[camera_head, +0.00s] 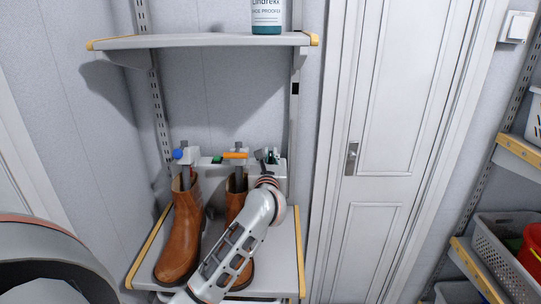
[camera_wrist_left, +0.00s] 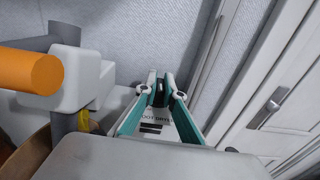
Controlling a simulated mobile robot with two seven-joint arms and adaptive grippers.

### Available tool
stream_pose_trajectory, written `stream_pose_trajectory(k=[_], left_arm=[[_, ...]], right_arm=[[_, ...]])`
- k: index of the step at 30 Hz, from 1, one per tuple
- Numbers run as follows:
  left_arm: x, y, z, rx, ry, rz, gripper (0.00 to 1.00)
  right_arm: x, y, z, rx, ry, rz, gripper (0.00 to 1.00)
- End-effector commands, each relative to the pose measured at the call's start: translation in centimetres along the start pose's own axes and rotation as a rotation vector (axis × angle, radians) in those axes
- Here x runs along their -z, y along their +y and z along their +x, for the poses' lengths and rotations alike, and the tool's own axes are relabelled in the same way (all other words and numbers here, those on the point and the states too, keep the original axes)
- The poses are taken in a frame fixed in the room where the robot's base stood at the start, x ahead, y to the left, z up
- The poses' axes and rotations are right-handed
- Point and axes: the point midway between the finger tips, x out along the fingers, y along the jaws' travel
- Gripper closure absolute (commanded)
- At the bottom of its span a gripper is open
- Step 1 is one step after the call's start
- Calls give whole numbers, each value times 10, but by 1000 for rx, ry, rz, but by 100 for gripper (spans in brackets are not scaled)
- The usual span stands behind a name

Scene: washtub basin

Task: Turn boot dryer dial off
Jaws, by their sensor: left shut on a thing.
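The boot dryer (camera_head: 209,169) is a pale unit against the wall behind two brown boots (camera_head: 181,238). In the left wrist view, its front panel (camera_wrist_left: 155,120) carries partly hidden lettering. My left gripper (camera_head: 270,157) reaches up to the dryer's right end. In the left wrist view, its teal fingers (camera_wrist_left: 162,90) converge on a small dark dial (camera_wrist_left: 160,94) and are shut on it. The fingers hide most of the dial, so its setting cannot be read. My right gripper is not in view.
The boots stand on a lower shelf (camera_head: 284,255). An upper shelf (camera_head: 200,42) holds a bottle (camera_head: 266,17). A white door (camera_head: 375,150) is at right.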

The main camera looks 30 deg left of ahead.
Motion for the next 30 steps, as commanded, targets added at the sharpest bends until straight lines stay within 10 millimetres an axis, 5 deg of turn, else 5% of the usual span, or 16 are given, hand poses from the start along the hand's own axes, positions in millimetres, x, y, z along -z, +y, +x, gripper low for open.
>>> stream_pose_trajectory(k=[1, 3, 17, 30], left_arm=[[1, 0, 0, 1, 2, 0, 100], [1, 0, 0, 0, 2, 0, 75], [1, -1, -8, 1, 2, -1, 75], [1, -1, -90, 1, 2, -1, 75]], right_arm=[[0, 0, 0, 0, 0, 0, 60], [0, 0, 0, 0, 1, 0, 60], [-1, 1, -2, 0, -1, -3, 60], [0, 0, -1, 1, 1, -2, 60]])
